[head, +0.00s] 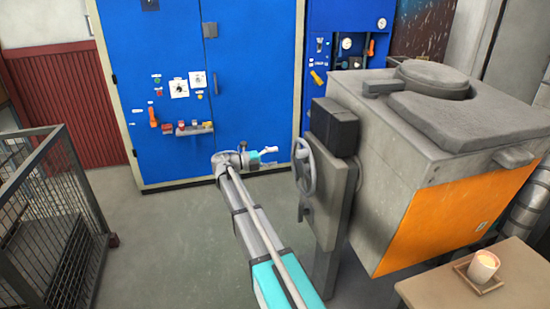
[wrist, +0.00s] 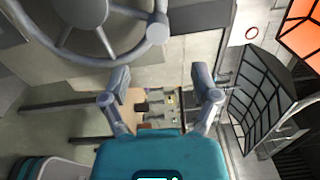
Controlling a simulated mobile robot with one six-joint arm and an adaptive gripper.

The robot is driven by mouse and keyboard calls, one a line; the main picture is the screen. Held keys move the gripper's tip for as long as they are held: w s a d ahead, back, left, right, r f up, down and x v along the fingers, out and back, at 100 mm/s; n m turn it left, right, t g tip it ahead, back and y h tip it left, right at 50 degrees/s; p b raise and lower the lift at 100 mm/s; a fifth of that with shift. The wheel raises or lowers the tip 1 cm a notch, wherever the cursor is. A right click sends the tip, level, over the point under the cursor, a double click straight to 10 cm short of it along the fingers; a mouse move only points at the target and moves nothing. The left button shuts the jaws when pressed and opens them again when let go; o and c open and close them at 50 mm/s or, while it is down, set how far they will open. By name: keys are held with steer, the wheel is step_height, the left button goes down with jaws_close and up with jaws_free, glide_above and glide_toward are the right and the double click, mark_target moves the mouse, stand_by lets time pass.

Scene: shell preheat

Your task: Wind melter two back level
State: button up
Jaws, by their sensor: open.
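The melter (head: 425,150) is a grey box with an orange front panel, at the right of the head view. Its handwheel (head: 304,166) is a grey ring with spokes on the gearbox at the melter's left side. In the wrist view the handwheel (wrist: 95,30) fills the upper left, close above my gripper. My gripper (wrist: 163,85) has its two fingers apart, with nothing between them. In the head view my gripper (head: 268,153) is left of the wheel, and no contact with the rim shows. No number on the melter is readable.
A blue cabinet (head: 155,60) with knobs and switches stands behind. A metal cage (head: 60,210) is at the left. A small table (head: 470,285) with a cup (head: 483,266) is at the lower right. Bare floor (head: 160,250) lies between the cage and my arm.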

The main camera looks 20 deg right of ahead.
steer(key=shift+c, duration=0.3)
steer(key=shift+s+f, duration=0.1)
steer(key=c, duration=0.4)
steer(key=shift+s+f+m+y, duration=0.3)
steer(key=shift+s+f+m, duration=0.05)
steer(key=shift+s+m, duration=0.15)
steer(key=c, duration=0.4)
steer(key=s+f+m+y, duration=0.1)
steer(key=s+f+m, duration=0.1)
steer(key=s+f+m+y, duration=0.1)
steer(key=s+f+m, duration=0.1)
steer(key=s+a+f+m+y, duration=0.1)
steer(key=s+f+m+y, duration=0.1)
steer(key=m, duration=0.1)
steer(key=shift+s+f+t, duration=0.15)
steer(key=shift+s+t, duration=0.1)
steer(key=shift+t, duration=0.05)
jaws_close()
steer(key=s+a+f+m+y, duration=0.5)
steer(key=s+a+m, duration=0.3)
steer(key=s+m, duration=0.2)
steer(key=s+a+f+m+t+y, duration=0.1)
steer(key=s+a+f+m+y, duration=0.5)
steer(key=m, duration=0.9)
steer(key=shift+s+a+f+y, duration=0.2)
steer(key=shift+s+a+y, duration=0.95)
steer(key=shift+s, duration=1.1)
